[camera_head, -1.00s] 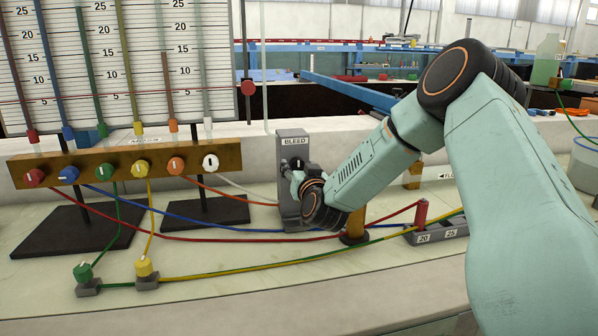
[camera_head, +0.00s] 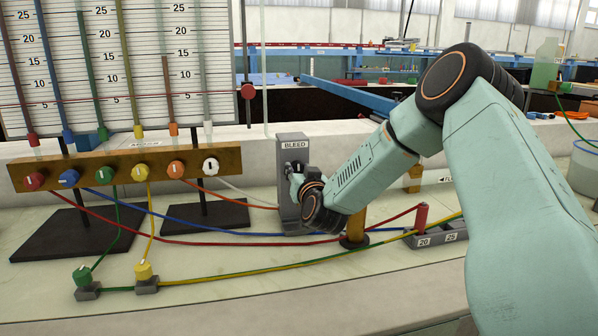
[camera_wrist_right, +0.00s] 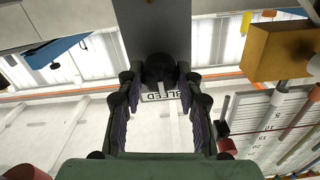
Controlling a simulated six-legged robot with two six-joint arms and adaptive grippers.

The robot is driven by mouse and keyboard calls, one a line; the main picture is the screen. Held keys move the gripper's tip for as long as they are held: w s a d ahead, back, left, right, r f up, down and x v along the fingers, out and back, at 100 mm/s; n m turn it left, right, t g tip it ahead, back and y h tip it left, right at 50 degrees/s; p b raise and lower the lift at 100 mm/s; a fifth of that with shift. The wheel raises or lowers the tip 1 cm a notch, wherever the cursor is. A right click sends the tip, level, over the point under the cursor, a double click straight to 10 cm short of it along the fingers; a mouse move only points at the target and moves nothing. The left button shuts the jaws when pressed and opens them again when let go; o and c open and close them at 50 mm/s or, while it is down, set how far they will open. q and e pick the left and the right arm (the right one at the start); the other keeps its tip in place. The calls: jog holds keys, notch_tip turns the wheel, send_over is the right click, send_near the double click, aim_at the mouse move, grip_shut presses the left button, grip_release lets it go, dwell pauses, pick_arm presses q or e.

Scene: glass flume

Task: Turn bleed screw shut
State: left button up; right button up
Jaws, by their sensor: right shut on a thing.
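The bleed screw is a black round knob with a pale mark, on the front of a grey block labelled BLEED (camera_head: 291,142). In the head view my right wrist hides most of the knob and the gripper (camera_head: 297,182). My left gripper is not in view.
A brass manifold (camera_head: 125,165) with several coloured knobs stands to the left, below a scaled tube board (camera_head: 120,60). Red, blue, green and yellow hoses cross the bench in front of the block. A grey tray (camera_head: 440,235) marked 20 and 25 lies to the right.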

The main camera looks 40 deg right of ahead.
jog(key=shift+m+p, duration=0.3)
jog(key=shift+m, duration=0.1)
jog(key=o, duration=1.1)
jog(key=shift+o, duration=0.2)
jog(key=v, duration=1.2)
jog(key=shift+r, duration=0.1)
